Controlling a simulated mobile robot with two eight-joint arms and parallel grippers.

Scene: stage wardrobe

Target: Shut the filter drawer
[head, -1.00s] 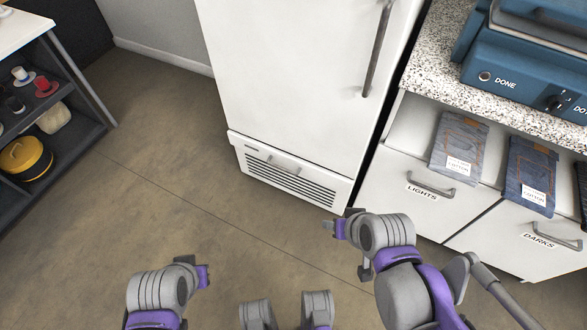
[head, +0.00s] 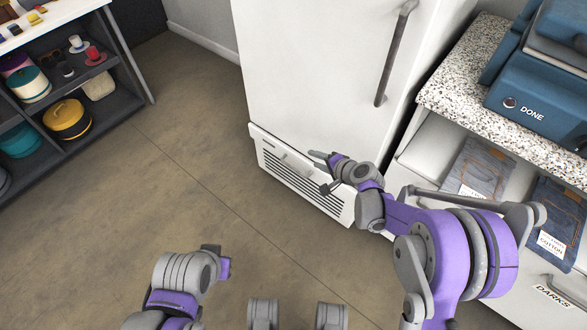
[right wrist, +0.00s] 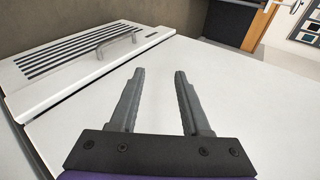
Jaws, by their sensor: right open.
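The filter drawer (head: 275,160) is the white slotted panel with a grey bar handle at the foot of the tall white cabinet. In the head view its front looks slightly proud of the door above; how far is hard to tell. My right gripper (head: 318,172) is open and empty in front of the drawer's right part, hiding some of it. In the right wrist view the open fingers (right wrist: 157,75) point along the white door, with the drawer front (right wrist: 75,58) and its handle at the upper left, apart from them. My left gripper (head: 224,268) is low, away from the drawer; its fingers are unclear.
The white cabinet door (head: 320,70) rises above the drawer with a long handle (head: 397,50). A speckled counter (head: 470,75) with a blue machine (head: 540,100) and jeans (head: 480,170) are at the right. A dark shelf (head: 115,110) is at the left. The floor between is clear.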

